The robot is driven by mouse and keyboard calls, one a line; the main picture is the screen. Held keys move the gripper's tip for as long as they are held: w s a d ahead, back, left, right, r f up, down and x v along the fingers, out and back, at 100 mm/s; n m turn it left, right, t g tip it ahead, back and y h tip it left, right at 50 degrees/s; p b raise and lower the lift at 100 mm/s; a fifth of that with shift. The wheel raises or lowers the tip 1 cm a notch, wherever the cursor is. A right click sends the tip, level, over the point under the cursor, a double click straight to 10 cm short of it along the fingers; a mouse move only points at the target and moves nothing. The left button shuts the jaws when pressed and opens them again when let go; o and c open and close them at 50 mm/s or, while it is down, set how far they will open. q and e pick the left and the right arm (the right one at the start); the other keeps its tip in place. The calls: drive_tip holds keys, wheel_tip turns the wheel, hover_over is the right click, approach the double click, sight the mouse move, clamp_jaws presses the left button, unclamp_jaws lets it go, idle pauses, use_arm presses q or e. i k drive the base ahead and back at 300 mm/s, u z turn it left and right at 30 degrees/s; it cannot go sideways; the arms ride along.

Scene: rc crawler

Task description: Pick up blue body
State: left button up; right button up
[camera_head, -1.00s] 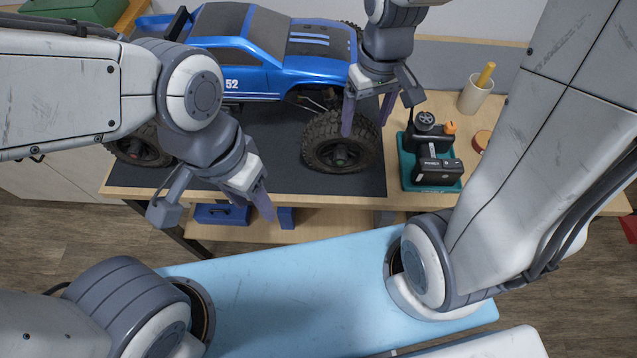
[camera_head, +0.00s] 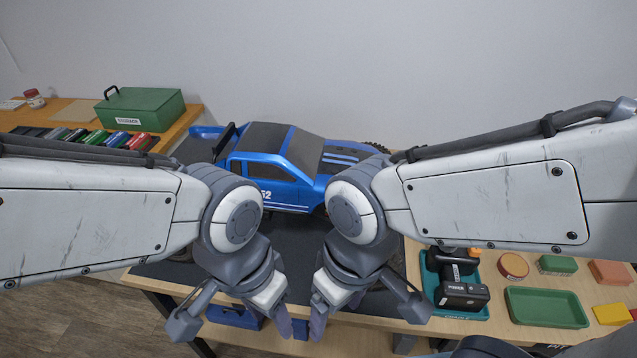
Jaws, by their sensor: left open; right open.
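The blue body (camera_head: 290,180) of the crawler, with a dark roof and a white number, sits at the back of the dark mat (camera_head: 302,236) on the workbench. My arms hide its lower side and most of the wheels; part of one tire shows at the far right end. My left gripper (camera_head: 268,328) is open and empty in front of the body, toward the bench's front edge. My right gripper (camera_head: 345,325) is open and empty just to the right of it. Both are apart from the body.
A green box (camera_head: 140,110) and a row of colored items (camera_head: 95,137) stand at the left. At the right are a teal tray with a black radio (camera_head: 461,287), a green tray (camera_head: 545,307) and small colored blocks. A wall rises behind the bench.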

sight(292, 166)
drive_tip(key=u, duration=0.4)
drive_tip(key=k, duration=0.5)
drive_tip(key=u, duration=1.4)
drive_tip(key=i, duration=0.95)
drive_tip(key=z, duration=0.55)
drive_tip(key=i, duration=0.75)
drive_tip(key=z, duration=0.65)
